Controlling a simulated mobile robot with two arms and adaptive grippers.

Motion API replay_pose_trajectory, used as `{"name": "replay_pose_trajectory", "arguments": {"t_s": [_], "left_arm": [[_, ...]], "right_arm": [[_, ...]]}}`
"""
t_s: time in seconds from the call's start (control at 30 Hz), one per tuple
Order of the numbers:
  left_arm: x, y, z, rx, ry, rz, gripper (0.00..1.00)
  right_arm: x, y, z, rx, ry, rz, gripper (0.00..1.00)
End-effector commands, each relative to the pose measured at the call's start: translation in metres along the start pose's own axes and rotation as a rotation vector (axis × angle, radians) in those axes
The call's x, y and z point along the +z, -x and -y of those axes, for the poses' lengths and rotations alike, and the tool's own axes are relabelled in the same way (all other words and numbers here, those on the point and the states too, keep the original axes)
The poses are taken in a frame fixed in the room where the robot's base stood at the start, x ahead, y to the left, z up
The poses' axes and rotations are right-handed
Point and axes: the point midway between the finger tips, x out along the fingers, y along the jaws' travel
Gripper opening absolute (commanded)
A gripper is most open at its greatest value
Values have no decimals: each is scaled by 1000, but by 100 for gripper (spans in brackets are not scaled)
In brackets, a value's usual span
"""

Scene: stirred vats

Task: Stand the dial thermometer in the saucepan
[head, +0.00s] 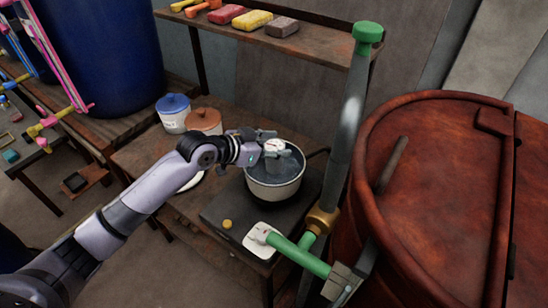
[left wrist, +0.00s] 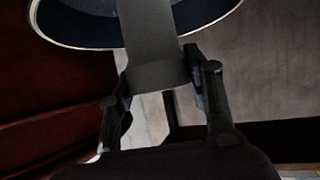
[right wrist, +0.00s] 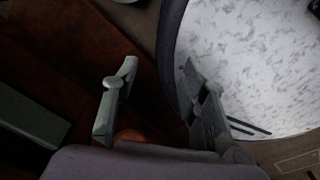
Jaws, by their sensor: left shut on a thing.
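The dial thermometer (head: 275,146) has a white round dial and a grey body. It is in my left gripper (head: 264,143), at the mouth of the saucepan (head: 274,192), a pale pan with a dark inside. The left wrist view shows the grey thermometer body (left wrist: 155,40) between the fingers of my left gripper (left wrist: 158,78), with the pan's pale rim (left wrist: 60,40) behind it. I cannot tell whether the thermometer touches the pan's bottom. My right gripper (right wrist: 158,80) is open and empty in the right wrist view, and out of the head view.
The saucepan stands on a dark hot plate (head: 222,212) on a wooden bench. Blue-lidded (head: 173,122) and brown-lidded (head: 204,128) pots stand behind my left arm. A grey pipe (head: 347,130) with green fittings rises right of the pan, beside a large rusty-red vat (head: 440,200).

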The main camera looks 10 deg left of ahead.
Motion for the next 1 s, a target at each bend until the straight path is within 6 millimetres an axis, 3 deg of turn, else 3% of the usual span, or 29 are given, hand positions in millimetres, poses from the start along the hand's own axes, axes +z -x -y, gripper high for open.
{"name": "replay_pose_trajectory", "arguments": {"t_s": [0.37,0.7,0.73,1.0], "left_arm": [[38,-20,0,0,1,1,13],[41,-23,0,-1,-1,-2,13],[42,-23,0,0,-1,0,47],[42,-22,0,0,-1,0,65]], "right_arm": [[-1,0,1,-1,1,-1,40],[-2,-1,2,-3,1,-2,40],[-2,-1,3,-3,1,-2,40],[-2,-1,4,-5,1,-3,40]]}}
